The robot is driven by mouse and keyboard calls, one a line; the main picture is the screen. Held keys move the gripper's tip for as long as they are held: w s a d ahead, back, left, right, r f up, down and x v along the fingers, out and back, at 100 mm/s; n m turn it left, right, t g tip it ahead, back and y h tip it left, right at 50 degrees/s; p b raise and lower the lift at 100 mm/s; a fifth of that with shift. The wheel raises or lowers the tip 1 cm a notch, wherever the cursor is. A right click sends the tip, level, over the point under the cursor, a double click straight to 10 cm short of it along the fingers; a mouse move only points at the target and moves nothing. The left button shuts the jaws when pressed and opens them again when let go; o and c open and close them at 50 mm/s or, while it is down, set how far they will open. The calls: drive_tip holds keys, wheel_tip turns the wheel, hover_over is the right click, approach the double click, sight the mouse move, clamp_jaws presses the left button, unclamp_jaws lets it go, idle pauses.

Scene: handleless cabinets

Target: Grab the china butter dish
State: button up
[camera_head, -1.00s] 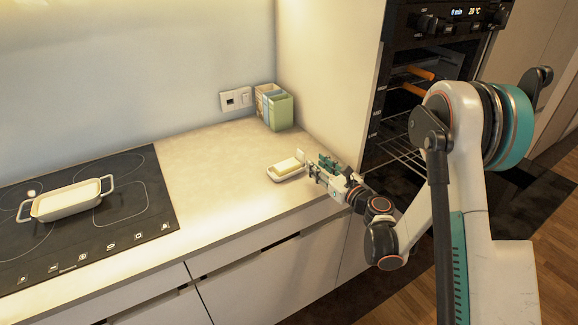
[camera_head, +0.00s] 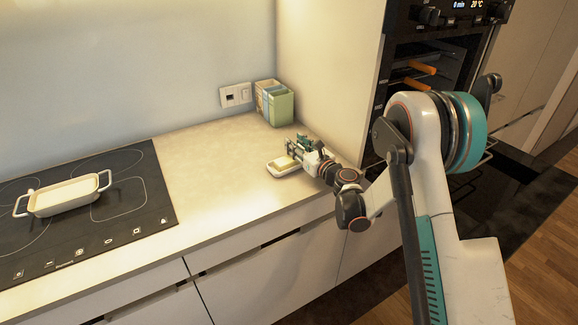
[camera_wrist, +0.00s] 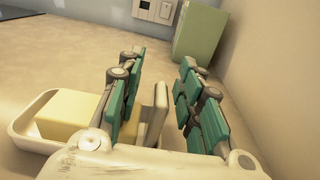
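The china butter dish (camera_head: 279,172) is a small white dish with a yellow block of butter (camera_wrist: 72,114) in it. My gripper (camera_head: 296,146) is at the right end of the dish. In the wrist view my gripper (camera_wrist: 162,68) is open, with a finger on either side of the tab and a gap on the right side. Part of the dish is hidden behind the left finger.
A green, blue and cream box (camera_head: 274,103) stands at the back corner by the wall, beyond my fingertips. A tall side panel (camera_head: 335,80) is to the right. A white baking dish (camera_head: 65,196) stands on the black hob (camera_head: 125,205). The countertop between is clear.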

drive_tip(key=shift+x, duration=0.9)
clamp_jaws()
